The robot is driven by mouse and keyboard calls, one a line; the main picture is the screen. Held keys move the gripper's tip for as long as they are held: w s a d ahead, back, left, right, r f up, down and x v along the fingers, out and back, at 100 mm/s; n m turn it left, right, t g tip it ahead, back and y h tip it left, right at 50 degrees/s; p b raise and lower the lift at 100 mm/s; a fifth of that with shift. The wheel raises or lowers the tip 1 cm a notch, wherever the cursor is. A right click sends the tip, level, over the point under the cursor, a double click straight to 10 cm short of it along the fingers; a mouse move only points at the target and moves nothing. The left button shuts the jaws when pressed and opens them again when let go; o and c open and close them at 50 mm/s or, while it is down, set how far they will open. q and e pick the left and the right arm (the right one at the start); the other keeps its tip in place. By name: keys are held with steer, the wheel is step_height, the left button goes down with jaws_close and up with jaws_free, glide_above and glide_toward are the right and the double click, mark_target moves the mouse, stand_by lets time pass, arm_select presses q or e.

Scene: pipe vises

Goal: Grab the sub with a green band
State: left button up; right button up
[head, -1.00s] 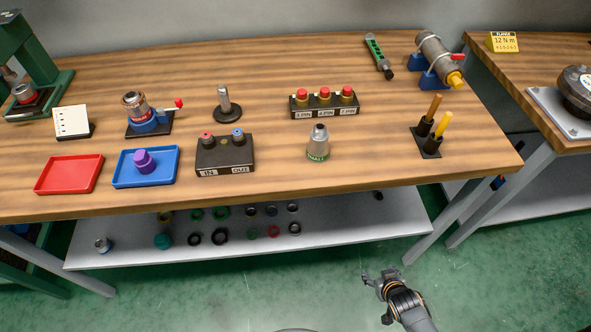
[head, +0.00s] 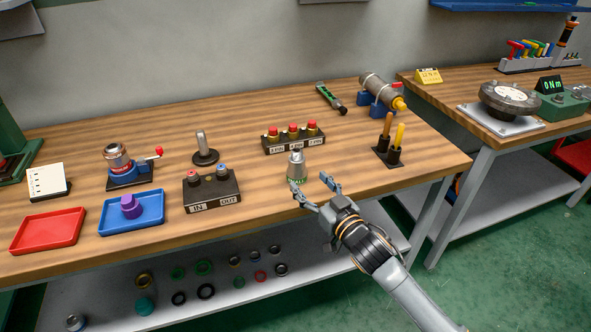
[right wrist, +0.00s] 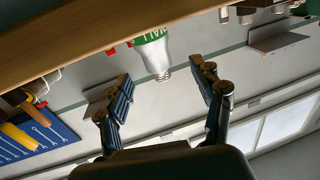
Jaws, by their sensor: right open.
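The sub with a green band (head: 297,164) is a small silver, tapered piece. It stands upright near the front edge of the workbench, with the green band around its base. My right gripper (head: 308,182) is open and empty at the bench edge, its fingertips just in front of the sub and slightly to its right. My left gripper is not in view.
A block with red buttons (head: 293,138) stands behind the sub. The IN/OUT box (head: 211,190) is to its left, and a black holder with orange and yellow handles (head: 387,152) to its right. A blue tray (head: 150,220) and red tray (head: 47,232) lie farther left.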

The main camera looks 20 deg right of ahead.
mark_target(301, 169)
steer(key=x, duration=0.3)
steer(key=shift+w, duration=0.3)
steer(key=shift+d+p+x, duration=0.15)
steer(key=shift+p+x, duration=0.05)
steer(key=shift+x, duration=1.15)
steer(key=shift+d+p+x, duration=0.15)
steer(key=shift+d+x, duration=0.05)
steer(key=shift+x, duration=1.15)
steer(key=shift+r, duration=0.1)
jaws_close()
